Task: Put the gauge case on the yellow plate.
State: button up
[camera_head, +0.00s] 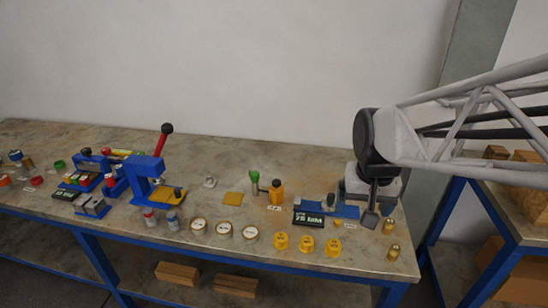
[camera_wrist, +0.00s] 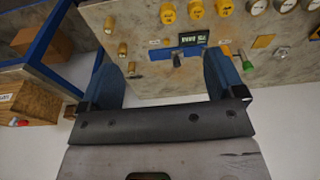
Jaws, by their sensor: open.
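Three round gauge-like pieces with pale faces and brass rims, the left (camera_head: 198,226), middle (camera_head: 224,230) and right (camera_head: 250,233), lie in a row near the table's front edge; I cannot tell which is the gauge case. My gripper (camera_head: 371,216) is over the table's right end, well apart from both. In the wrist view its jaws (camera_wrist: 157,62) are open and empty.
Several yellow knobs (camera_head: 306,243) stand right of the gauges.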

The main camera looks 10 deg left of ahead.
jog(key=w+a+f, duration=0.3)
jog(key=w+a, duration=0.4)
jog(key=a, duration=0.1)
jog(key=n+g, duration=0.2)
send_over(224, 227)
jog(key=f, duration=1.9)
jog(key=shift+d, duration=0.3)
jog(key=shift+a+f, duration=0.25)
jog(key=shift+f, duration=1.25)
jog(key=shift+f, duration=2.6)
